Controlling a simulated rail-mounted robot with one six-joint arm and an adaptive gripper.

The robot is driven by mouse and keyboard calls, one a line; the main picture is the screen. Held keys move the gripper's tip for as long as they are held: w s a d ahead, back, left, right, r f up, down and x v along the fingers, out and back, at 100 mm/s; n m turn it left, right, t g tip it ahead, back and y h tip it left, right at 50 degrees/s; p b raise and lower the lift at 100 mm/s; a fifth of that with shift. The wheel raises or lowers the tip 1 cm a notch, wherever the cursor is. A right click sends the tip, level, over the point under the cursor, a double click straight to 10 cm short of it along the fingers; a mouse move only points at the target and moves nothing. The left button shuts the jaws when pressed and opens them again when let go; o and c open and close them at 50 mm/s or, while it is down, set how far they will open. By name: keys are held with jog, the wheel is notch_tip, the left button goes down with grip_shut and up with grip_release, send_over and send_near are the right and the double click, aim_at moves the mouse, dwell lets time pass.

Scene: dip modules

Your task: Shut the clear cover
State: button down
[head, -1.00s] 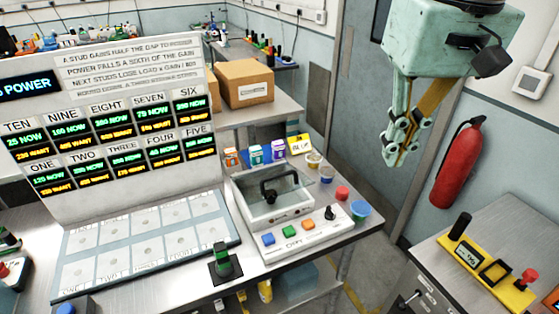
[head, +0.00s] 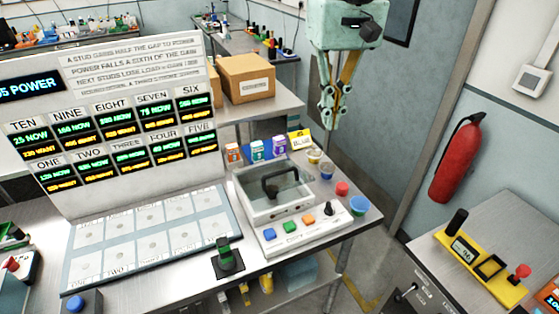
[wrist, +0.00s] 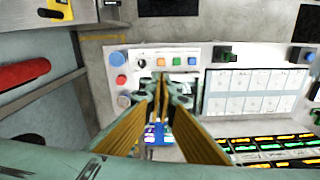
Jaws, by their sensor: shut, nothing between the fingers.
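The clear cover (head: 270,190) is on a white box (head: 270,211) on the bench and has a dark arched handle (head: 282,180). I cannot tell exactly how far the cover is tilted. My gripper (head: 330,122) is in the air, behind and to the right of the box in the head view, apart from the cover. Its fingers are together and empty. In the wrist view my gripper (wrist: 169,84) hides much of the box and cover. A control strip (wrist: 165,60) with coloured buttons and a black knob shows just beyond the fingertips.
Small coloured boxes (head: 257,150) and cups (head: 327,171) stand behind and right of the box. A numbered pad panel (head: 150,240) lies left, with a display board (head: 110,120) behind.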

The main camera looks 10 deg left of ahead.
jog(key=n+g+p, duration=0.2)
jog(key=p, duration=0.1)
send_over(280, 172)
jog(key=w, duration=0.2)
notch_tip(280, 172, down, 7)
jog(key=shift+a+f+h, duration=0.2)
jog(key=shift+a+h, duration=0.1)
jog(key=shift+a, duration=0.1)
jog(key=shift+s+f, duration=0.1)
jog(key=shift+s+d+f+b, duration=0.1)
jog(key=shift+s+f, duration=0.1)
jog(key=shift+f, duration=2.1)
jog(key=shift+s+d+f+b, duration=0.1)
jog(key=shift+s+f, duration=0.15)
jog(key=shift+f, duration=2.05)
jog(key=shift+s+d+f+b, duration=0.1)
jog(key=shift+s+f, duration=0.1)
jog(key=shift+f, duration=2.1)
jog(key=shift+t, duration=0.3)
